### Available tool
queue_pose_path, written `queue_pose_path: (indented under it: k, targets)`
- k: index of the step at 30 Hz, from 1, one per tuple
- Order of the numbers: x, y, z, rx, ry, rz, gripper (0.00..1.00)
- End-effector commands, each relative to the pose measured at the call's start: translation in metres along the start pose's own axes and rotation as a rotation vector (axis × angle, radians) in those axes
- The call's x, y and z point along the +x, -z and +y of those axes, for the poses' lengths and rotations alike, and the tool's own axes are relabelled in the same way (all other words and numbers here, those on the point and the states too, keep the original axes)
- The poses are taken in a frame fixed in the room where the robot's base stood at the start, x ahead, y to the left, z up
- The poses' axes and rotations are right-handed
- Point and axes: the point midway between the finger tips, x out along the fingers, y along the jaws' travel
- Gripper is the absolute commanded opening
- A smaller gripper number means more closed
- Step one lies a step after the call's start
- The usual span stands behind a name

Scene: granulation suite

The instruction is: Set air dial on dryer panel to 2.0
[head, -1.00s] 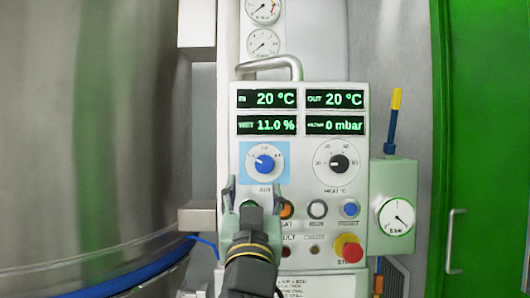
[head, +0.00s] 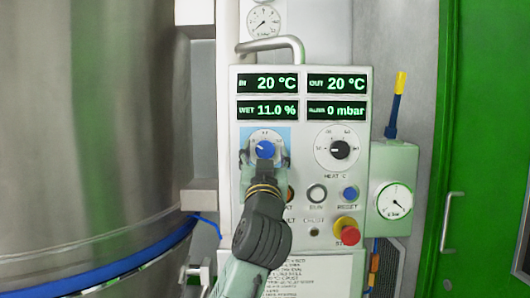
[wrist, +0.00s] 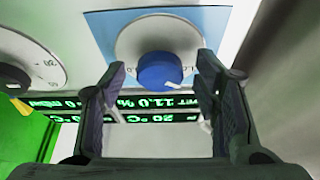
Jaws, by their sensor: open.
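The dryer panel (head: 300,190) is a white upright box with green displays. Its air dial is a blue knob (head: 265,149) on a pale round scale with a light blue backing, at the panel's left. In the wrist view the blue knob (wrist: 160,70) has a white pointer mark near its lower right edge, and the panel appears upside down. My gripper (head: 265,158) is in front of the air dial, its fingers to either side of the knob in the head view.
The black heat dial (head: 340,150) is just right of the air dial. Below are several push buttons, including a blue one (head: 350,193), and a red stop knob (head: 346,229). A gauge box (head: 394,180) is at the right; a steel vessel (head: 95,120) fills the left.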

Motion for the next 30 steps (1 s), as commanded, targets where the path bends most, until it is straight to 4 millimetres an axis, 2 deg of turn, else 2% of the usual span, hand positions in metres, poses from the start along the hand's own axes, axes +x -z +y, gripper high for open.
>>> queue_pose_path:
  k: [5,26,30]
  targets:
    - [-0.0003,-0.0001,0.0001,0.000,0.000,0.000,0.56]
    - [-0.0004,0.0000,0.0001,0.000,0.000,0.000,0.09]
    - [-0.0004,0.0000,0.0000,0.003,-0.002,0.000,0.08]
